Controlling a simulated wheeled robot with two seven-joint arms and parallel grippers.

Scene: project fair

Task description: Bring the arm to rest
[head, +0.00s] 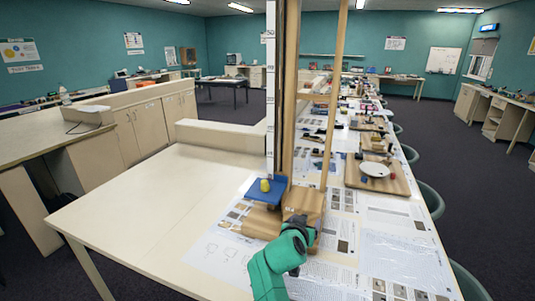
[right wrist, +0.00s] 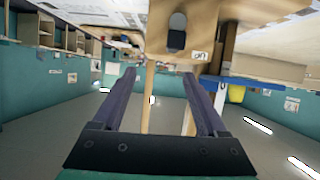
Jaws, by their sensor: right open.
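My right arm, green, comes in from the bottom of the head view. Its dark right gripper (head: 298,226) is at the front of a wooden stand (head: 303,201) with tall posts. In the right wrist view, turned over, the two fingers of my right gripper (right wrist: 160,76) are apart with nothing held between them. The stand's wooden box (right wrist: 205,22) is beyond the fingertips, bearing a dark oval part (right wrist: 177,32) and a small label (right wrist: 200,55). Whether the fingers touch the box, I cannot tell. My left gripper is not in view.
A wooden board with a white plate (head: 375,170) lies to the right. The white table's left part (head: 150,205) is clear.

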